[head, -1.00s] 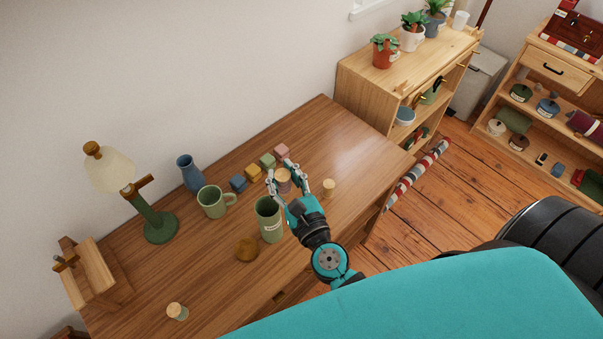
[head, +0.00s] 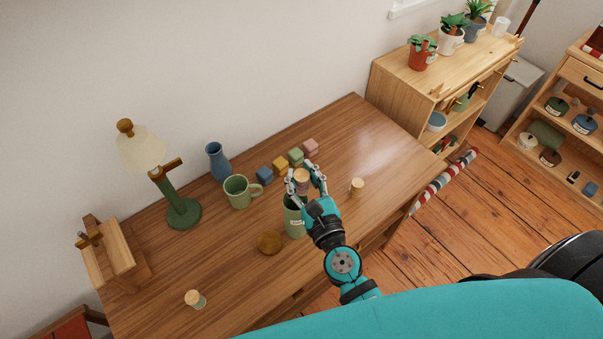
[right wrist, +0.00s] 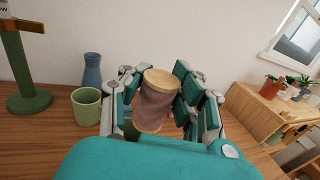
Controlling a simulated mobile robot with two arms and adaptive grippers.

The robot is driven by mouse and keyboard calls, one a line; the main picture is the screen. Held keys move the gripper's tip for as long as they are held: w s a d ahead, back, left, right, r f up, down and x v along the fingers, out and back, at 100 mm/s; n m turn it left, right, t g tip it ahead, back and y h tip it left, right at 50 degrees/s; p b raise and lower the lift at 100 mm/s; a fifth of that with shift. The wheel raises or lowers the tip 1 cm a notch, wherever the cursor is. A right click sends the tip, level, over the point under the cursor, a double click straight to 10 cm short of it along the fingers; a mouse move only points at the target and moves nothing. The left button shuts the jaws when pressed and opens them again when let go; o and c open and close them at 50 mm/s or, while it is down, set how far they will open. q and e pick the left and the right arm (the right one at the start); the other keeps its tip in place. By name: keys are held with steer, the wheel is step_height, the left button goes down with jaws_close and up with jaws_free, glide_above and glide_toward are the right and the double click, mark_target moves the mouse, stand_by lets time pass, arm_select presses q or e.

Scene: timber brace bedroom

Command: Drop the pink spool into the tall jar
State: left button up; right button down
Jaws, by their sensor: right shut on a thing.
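The pink spool (head: 302,176), a dusky pink cylinder with pale wooden ends, is held upright between the fingers of my right gripper (head: 304,180). It also shows large between the fingers in the right wrist view (right wrist: 156,104). The tall jar (head: 292,222) is green with a white label and stands on the desk. The spool and gripper appear above its mouth in the head view and hide much of its rim. I cannot tell exactly how the spool lines up with the opening. My left gripper is not in view.
A round wooden lid (head: 269,242) lies in front of the jar. A green mug (head: 238,192), blue vase (head: 218,162) and several coloured blocks (head: 280,165) stand behind. Small wooden-topped items (head: 357,187) sit to the right and front left. A green lamp (head: 182,210) stands left.

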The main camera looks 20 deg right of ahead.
steer(key=c, duration=0.9)
jaws_free()
steer(key=shift+s, duration=0.1)
steer(key=s, duration=1.2)
steer(key=shift+d, duration=0.35)
steer(key=shift+w, duration=0.1)
